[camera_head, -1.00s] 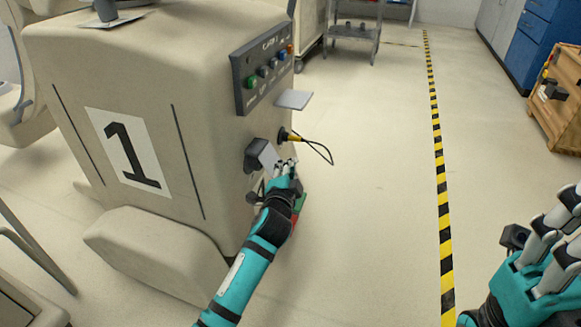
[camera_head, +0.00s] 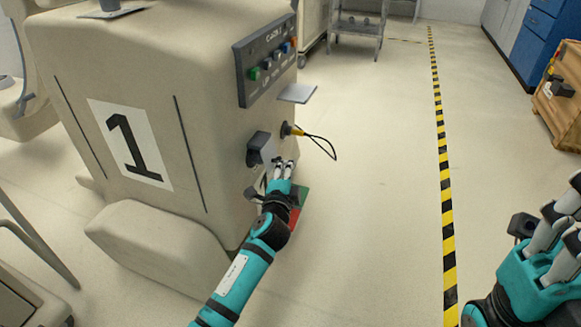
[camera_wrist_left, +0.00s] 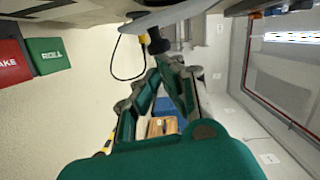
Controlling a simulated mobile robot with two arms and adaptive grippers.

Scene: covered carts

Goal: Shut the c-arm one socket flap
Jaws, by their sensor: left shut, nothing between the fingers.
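The c-arm one cart (camera_head: 70,60) is a beige body with a "1" sign at left. A thin grey plate (camera_head: 297,93), which looks like the socket flap, sticks out roughly level from its side below the button panel. Beneath it a yellow plug (camera_head: 291,130) with a looped black cable sits in a round dark socket. A dark block (camera_head: 258,148) with a grey face is lower left. My left gripper (camera_head: 284,165) is shut and empty, below the plug and plate. It also shows in the left wrist view (camera_wrist_left: 163,62). My right gripper (camera_head: 562,215) is at the right edge, partly cut off.
The button panel (camera_head: 266,62) is above the plate. Red and green pedals (camera_wrist_left: 48,55) stick out low on the cart, beside my left wrist. Open floor lies right of the cart, with a yellow-black stripe (camera_head: 441,140). A wooden crate (camera_head: 560,105) stands far right.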

